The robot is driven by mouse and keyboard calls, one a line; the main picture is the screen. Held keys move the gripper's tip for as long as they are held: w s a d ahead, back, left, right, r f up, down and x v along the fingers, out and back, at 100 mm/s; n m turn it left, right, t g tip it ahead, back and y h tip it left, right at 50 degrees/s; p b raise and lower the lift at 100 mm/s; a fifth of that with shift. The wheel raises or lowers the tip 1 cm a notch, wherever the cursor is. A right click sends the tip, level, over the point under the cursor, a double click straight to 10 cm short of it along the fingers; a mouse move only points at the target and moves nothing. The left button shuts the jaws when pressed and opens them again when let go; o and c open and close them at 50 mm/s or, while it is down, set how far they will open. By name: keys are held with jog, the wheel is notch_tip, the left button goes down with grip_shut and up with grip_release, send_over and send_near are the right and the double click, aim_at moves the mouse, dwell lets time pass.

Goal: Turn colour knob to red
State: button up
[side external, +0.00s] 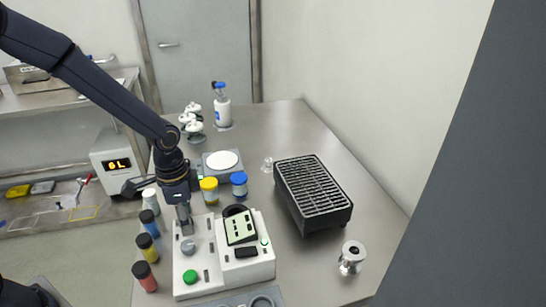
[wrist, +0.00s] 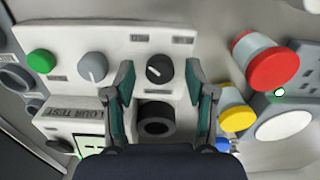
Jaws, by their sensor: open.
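A white control panel (side external: 203,278) stands on the steel bench. It carries a green button (wrist: 41,61), a grey knob (wrist: 93,66) with a white pointer line, and a black knob (wrist: 159,69) with a pale mark. I cannot tell from the labels which knob sets colour. My gripper (wrist: 160,82) is open, with one finger on each side of the black knob and visible gaps to it. In the side view my gripper (side external: 186,230) points down at the panel's far left part and hides the black knob. The grey knob (side external: 188,247) shows just nearer.
A red-lidded jar (wrist: 265,62) and a yellow-lidded jar (wrist: 237,118) stand close beyond the panel. A blue-lidded jar (side external: 239,184) is near them. Capped bottles (side external: 145,276) line the bench's left edge. A black grated box (side external: 313,193) stands right; bare bench lies behind it.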

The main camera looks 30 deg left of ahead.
notch_tip(320, 180, up, 12)
dwell(0.6)
